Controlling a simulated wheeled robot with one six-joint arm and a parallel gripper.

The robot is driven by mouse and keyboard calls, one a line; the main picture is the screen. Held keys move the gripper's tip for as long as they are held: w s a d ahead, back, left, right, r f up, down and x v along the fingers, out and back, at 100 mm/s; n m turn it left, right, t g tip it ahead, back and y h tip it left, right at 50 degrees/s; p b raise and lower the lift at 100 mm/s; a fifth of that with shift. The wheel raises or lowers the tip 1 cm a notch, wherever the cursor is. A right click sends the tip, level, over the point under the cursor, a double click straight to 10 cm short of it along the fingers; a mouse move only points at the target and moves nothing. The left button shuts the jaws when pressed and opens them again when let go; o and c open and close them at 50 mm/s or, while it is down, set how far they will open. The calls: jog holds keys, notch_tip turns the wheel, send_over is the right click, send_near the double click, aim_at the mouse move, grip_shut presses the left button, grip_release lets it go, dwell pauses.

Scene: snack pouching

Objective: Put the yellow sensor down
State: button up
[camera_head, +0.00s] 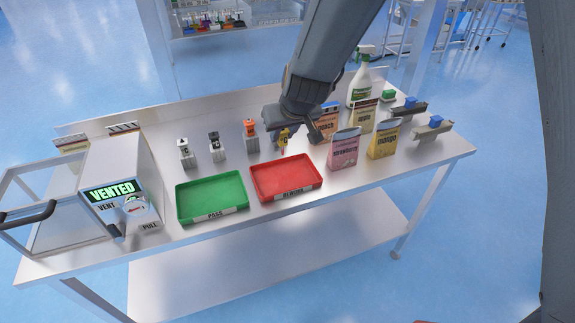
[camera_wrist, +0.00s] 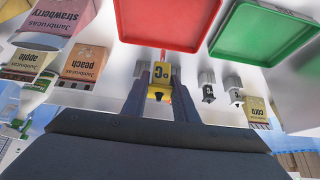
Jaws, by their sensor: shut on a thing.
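The yellow sensor (camera_head: 284,138) is behind the red tray (camera_head: 287,194), with its dark "°C" marking visible in the wrist view (camera_wrist: 161,75). My gripper (camera_wrist: 162,82) is shut on it, one dark finger on each side. In the head view my gripper (camera_head: 285,128) comes down from above right. The sensor looks upright and close to the table top (camera_head: 236,176); I cannot tell whether its base touches. An orange sensor (camera_head: 250,133), a black sensor (camera_head: 215,145) and a pale grey sensor (camera_head: 185,152) stand in a row to its left.
The green "PASS" tray (camera_head: 212,218) and the red tray are empty. Snack pouches, including strawberry (camera_head: 343,150) and mango (camera_head: 384,140), stand to the right of my gripper. A spray bottle (camera_head: 360,82) is behind them. A vented box (camera_head: 118,180) is at the left.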

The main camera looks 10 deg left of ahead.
jog(key=shift+w+d+f+b, duration=0.15)
jog(key=shift+f+b, duration=1.4)
jog(key=shift+f, duration=0.9)
jog(key=shift+s+d+f+b, duration=0.15)
jog(key=shift+f+b, duration=1.35)
jog(key=shift+f, duration=0.9)
jog(key=shift+w, duration=0.1)
jog(key=shift+f, duration=0.2)
jog(key=o, duration=1.1)
jog(key=shift+c, duration=0.2)
jog(key=shift+r, duration=0.1)
jog(key=shift+r, duration=0.2)
jog(key=p+v, duration=0.4)
jog(key=v, duration=0.8)
jog(key=shift+d+f, duration=0.1)
